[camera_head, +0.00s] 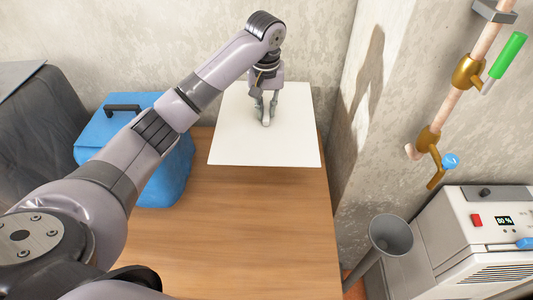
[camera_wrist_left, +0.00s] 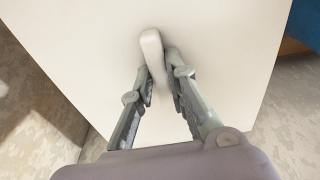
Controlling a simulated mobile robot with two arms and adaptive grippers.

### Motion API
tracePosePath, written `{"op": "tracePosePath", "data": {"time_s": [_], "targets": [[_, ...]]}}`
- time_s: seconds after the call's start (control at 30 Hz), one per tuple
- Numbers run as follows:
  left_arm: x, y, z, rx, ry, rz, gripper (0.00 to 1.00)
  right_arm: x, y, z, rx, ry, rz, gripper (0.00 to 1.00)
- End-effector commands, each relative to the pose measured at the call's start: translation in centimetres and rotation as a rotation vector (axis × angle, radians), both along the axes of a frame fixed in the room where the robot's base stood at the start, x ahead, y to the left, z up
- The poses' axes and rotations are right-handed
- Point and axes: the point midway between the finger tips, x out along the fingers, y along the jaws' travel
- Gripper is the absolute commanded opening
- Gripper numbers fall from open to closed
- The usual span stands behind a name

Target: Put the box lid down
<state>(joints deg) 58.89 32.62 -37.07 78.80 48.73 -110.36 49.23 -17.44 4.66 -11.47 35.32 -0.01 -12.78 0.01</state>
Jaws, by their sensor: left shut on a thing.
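The box lid (camera_head: 230,143) is a flat white panel with a light handle on its top. My left gripper (camera_head: 266,108) is shut on the lid's handle, and the arm reaches across from the left. The left wrist view shows the lid (camera_wrist_left: 90,45) and the pale bar handle (camera_wrist_left: 152,50) between the fingers (camera_wrist_left: 158,85). The lid looks about level at the far right part of the wooden table (camera_head: 240,240), near the back wall. A shadow lies on the table by its front edge; I cannot tell whether it touches the surface. My right gripper is not in view.
A blue box with a dark handle (camera_head: 168,178) stands on the table left of the lid, partly behind my arm. A wall corner, pipes with a green-handled valve (camera_head: 508,55), a grey funnel (camera_head: 391,236) and a white machine (camera_head: 470,235) are at the right. The table's front middle is clear.

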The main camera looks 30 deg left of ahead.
Motion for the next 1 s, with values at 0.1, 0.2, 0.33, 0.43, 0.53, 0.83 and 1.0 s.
{"op": "tracePosePath", "data": {"time_s": [0.1, 0.2, 0.33, 0.43, 0.53, 0.83, 1.0], "targets": [[-0.2, 0.1, -2.7, 0.002, 0.008, 0.001, 0.00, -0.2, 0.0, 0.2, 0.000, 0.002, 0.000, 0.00], [-0.2, 0.1, -5.4, 0.001, 0.008, 0.002, 0.00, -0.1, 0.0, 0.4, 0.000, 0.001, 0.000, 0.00], [-0.2, 0.1, -8.9, 0.002, 0.008, 0.002, 0.00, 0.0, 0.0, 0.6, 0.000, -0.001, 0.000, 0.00], [-0.2, 0.1, -11.4, 0.003, 0.006, 0.002, 0.00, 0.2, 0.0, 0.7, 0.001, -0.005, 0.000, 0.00], [-0.2, 0.1, -13.3, 0.002, 0.004, 0.001, 0.00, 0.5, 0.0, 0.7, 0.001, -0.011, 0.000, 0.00], [-0.2, 0.0, -16.5, 0.001, 0.004, 0.000, 0.00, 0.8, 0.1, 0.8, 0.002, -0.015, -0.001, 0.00], [-0.1, 0.0, -18.8, 0.001, 0.002, 0.001, 0.00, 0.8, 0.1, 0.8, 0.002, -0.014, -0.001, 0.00]]}}
